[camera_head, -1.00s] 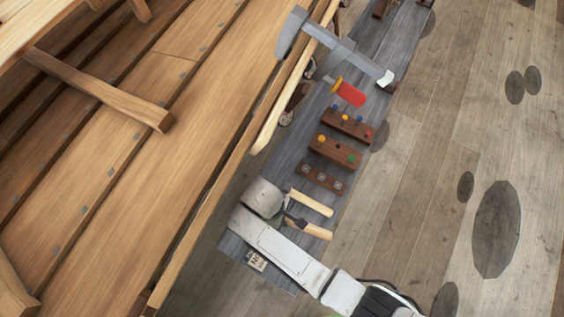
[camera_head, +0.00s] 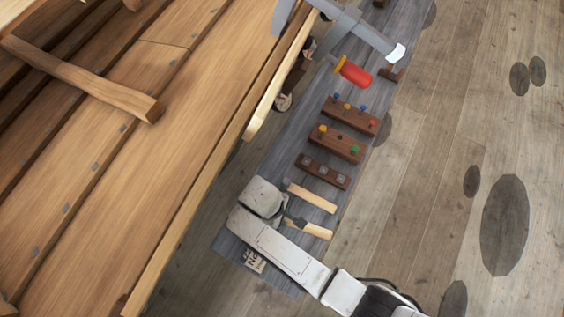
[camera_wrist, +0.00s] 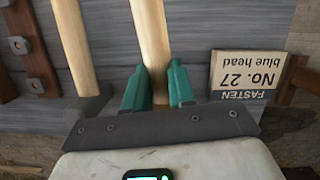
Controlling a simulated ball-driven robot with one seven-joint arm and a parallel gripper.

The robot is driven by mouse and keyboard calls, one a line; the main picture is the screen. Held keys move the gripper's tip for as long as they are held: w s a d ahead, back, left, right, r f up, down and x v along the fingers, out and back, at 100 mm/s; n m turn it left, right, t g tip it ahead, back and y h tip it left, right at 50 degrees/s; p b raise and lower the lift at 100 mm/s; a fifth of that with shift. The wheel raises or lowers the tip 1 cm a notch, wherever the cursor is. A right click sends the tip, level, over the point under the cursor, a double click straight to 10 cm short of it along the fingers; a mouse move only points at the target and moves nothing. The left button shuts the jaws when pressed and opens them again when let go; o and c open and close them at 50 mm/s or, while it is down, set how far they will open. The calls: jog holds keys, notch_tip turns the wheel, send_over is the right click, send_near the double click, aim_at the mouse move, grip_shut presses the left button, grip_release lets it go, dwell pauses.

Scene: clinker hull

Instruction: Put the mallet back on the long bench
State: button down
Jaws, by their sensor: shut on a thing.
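In the wrist view, the green fingers of my gripper (camera_wrist: 152,92) are shut on the pale wooden handle of the mallet (camera_wrist: 150,35). The mallet's head is hidden behind the gripper body. In the head view, this handle (camera_head: 314,231) is the lower of two pale handles, over the near end of the long grey bench (camera_head: 291,150). My gripper (camera_head: 293,221) is small and partly covered there by my wrist. The grey boards of the bench (camera_wrist: 112,45) lie behind the handle in the wrist view. I cannot tell whether the mallet touches them.
A second tool (camera_wrist: 73,40) with a pale handle lies close beside it. A label block (camera_wrist: 240,72) is on the other side. The wooden hull (camera_head: 150,190) borders the bench.

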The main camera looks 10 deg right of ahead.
jog(key=shift+f+b, duration=0.3)
jog(key=shift+f, duration=0.15)
jog(key=c, duration=0.9)
grip_release()
jog(key=shift+o, duration=0.2)
jog(key=shift+f, duration=0.1)
notch_tip(320, 180, up, 8)
jog(key=p, duration=0.8)
